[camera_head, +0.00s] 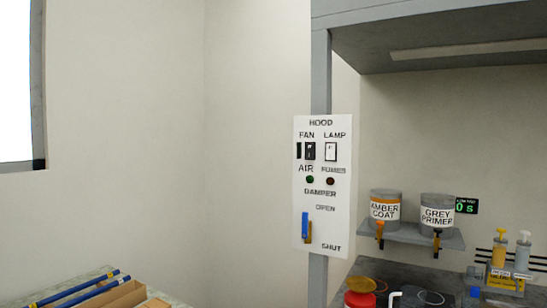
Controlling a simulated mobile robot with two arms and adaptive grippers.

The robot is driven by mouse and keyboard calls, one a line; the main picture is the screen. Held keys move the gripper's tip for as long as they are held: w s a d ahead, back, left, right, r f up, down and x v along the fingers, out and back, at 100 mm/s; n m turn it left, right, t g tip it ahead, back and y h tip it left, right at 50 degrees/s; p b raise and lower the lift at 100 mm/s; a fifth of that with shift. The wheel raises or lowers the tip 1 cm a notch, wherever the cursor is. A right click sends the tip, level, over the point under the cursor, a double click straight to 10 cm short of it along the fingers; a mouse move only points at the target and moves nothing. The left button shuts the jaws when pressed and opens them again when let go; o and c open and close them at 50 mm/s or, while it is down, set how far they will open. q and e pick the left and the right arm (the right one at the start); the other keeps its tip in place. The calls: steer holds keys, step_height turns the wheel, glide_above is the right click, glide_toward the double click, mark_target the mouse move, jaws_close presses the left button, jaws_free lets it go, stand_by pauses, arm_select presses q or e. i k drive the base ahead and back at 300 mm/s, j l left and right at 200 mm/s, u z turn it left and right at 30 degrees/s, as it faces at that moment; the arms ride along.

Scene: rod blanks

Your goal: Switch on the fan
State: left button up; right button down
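A white control panel (340,195) headed HOOD is fixed to a grey post. Under the FAN label is a small dark switch (307,151). Its on or off position is too small to tell. Beside it under LAMP is a white switch (330,152). Below them are a dark green AIR light (310,180) and a dark red FUMES light (330,181). Lower down is a DAMPER control with a blue lever (305,224), marked OPEN above and SHUT below. Neither of my grippers is in view.
Right of the panel, under a grey hood (430,30), a shelf (408,236) holds an AMBER COAT can (385,204) and a GREY PRIMER can (437,208). Pump bottles (500,248) stand lower right. Blue rods (85,288) lie at bottom left. The space left of the panel is clear.

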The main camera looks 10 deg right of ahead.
mark_target(309, 155)
steer(key=i+j, duration=0.2)
steer(key=j, duration=0.15)
steer(key=i+j+z, duration=0.1)
steer(key=i+j, duration=0.15)
steer(key=j, duration=0.15)
steer(key=i+j, duration=0.2)
steer(key=j, duration=0.2)
steer(key=i+j+z, duration=0.1)
steer(key=j, duration=0.3)
steer(key=i, duration=0.1)
